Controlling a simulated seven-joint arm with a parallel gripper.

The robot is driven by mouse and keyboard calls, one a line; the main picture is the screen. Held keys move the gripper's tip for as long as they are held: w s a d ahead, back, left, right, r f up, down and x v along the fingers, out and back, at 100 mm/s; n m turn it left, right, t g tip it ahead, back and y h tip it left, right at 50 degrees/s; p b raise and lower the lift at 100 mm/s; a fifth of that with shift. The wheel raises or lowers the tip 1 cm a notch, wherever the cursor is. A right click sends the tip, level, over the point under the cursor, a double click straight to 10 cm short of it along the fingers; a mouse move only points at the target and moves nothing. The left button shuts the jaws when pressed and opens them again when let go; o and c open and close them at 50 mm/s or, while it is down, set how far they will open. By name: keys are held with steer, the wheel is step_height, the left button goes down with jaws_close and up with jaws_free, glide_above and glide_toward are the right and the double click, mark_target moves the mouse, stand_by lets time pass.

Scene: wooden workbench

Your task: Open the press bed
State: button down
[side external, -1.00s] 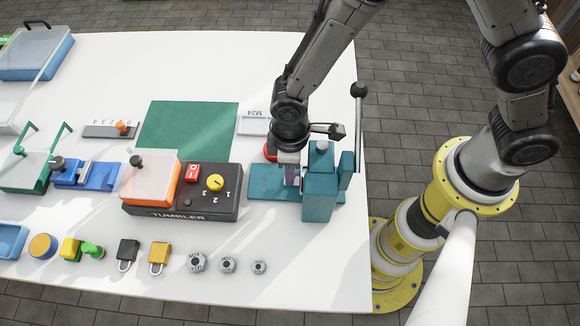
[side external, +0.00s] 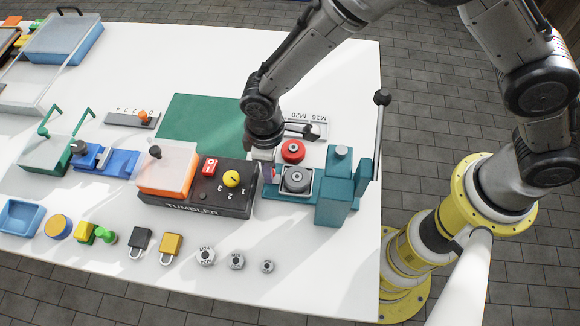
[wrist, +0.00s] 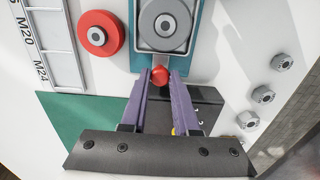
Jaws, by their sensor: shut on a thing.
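The teal press (side external: 333,190) stands near the right end of the bench, with its lever (side external: 380,130) upright. Its light-grey bed (side external: 297,194) sits out to the left of the press body on the teal base, with a grey round part (side external: 297,179) in it. The bed also shows at the top of the wrist view (wrist: 166,50). My gripper (side external: 268,172) is at the bed's left end. In the wrist view my gripper (wrist: 160,80) is shut on the red knob (wrist: 160,73) at the bed's near edge.
A red round part (side external: 292,151) lies behind the bed, by a tray marked M20 and M24 (wrist: 52,45). The tumbler box (side external: 205,207) is close to my gripper's left. A green mat (side external: 200,118) lies behind it. Several nuts (side external: 237,261) lie at the front.

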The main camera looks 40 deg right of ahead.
steer(key=shift+w+a, duration=0.35)
steer(key=shift+w, duration=0.1)
steer(key=c, duration=0.7)
jaws_free()
steer(key=shift+o, duration=0.2)
steer(key=shift+s, duration=0.1)
step_height(320, 180, up, 14)
steer(key=shift+f, duration=0.1)
